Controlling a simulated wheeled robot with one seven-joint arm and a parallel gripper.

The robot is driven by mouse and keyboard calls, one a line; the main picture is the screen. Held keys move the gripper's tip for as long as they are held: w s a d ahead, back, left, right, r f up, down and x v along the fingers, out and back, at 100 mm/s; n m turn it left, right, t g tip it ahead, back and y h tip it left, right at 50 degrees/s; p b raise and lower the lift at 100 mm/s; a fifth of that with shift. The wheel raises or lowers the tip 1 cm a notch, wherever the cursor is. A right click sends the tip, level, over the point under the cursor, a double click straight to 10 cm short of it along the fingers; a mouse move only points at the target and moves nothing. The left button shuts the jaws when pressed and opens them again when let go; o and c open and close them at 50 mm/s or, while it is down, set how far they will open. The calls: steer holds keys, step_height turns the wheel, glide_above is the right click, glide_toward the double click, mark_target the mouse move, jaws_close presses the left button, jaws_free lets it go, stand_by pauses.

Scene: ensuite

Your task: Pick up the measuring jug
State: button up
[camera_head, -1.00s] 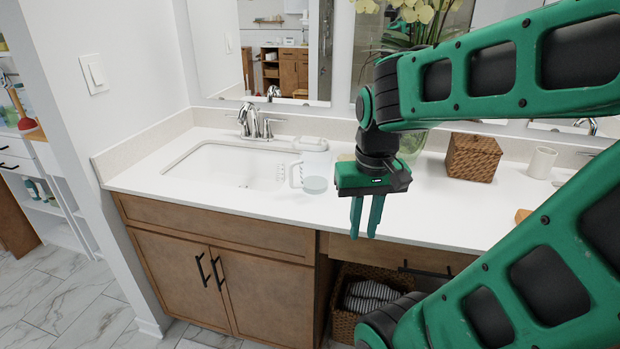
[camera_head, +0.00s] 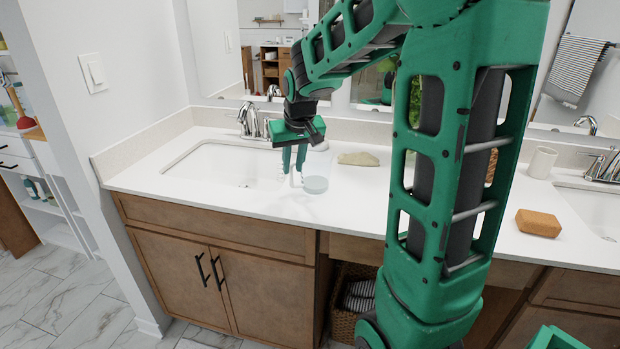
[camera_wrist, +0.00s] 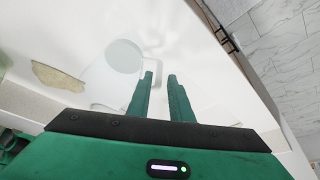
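The measuring jug (camera_head: 317,166) is clear, pale glass or plastic. It stands upright on the white counter just right of the left sink, with its handle toward the left. My gripper (camera_head: 293,170) points down at the jug's handle side, and its upper part hides some of the jug. In the wrist view the jug (camera_wrist: 125,56) lies just beyond and left of my fingertips (camera_wrist: 160,75). The two fingers are apart with a narrow gap, and the handle shows near the left fingertip. I cannot tell whether the handle is between the fingers or touches them.
The left sink basin (camera_head: 222,168) and its chrome faucet (camera_head: 249,124) are left of my gripper. A brown block (camera_head: 538,223) and white cup (camera_head: 542,162) stand farther right. My arm hides the middle counter.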

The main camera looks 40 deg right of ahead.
mark_target(292, 175)
steer(key=x, duration=0.5)
steer(key=shift+w+f, duration=0.1)
steer(key=shift+f, duration=0.25)
jaws_close()
